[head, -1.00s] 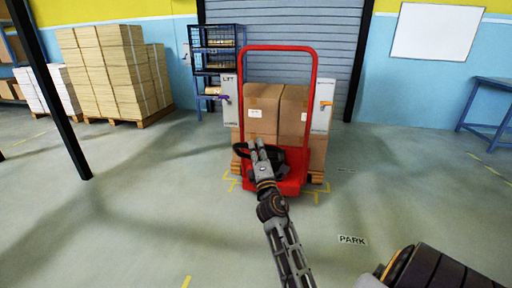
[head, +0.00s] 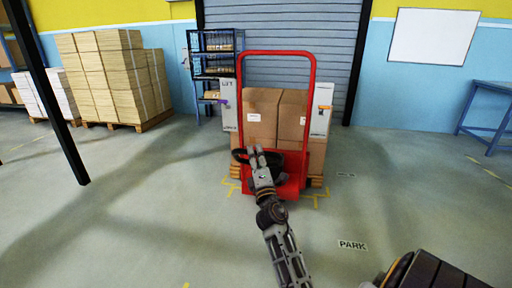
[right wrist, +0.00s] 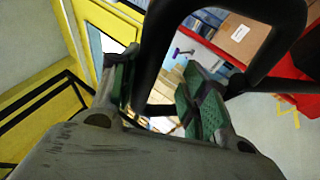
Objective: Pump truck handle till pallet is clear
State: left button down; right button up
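The red pallet truck (head: 241,82) stands upright in the middle of the head view. Brown cartons (head: 262,110) sit behind its frame, with a wooden pallet edge (head: 318,182) low at the right. The black looped handle (head: 238,156) is at the truck's front, partly hidden by my right gripper (head: 256,154). In the right wrist view the handle (right wrist: 153,62) passes between the green-padded fingers of my right gripper (right wrist: 160,95). The fingers are apart, with a gap beside the bar; contact is unclear. The pallet's floor clearance cannot be judged. My left gripper is out of view.
A plate with a purple pointer (head: 225,102) is left of the truck, one with an orange pointer (head: 324,108) right. Stacked cartons (head: 105,75), a black post (head: 50,100) and blue table (head: 490,110) stand clear.

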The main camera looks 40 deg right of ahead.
jog(key=shift+r, duration=4.9)
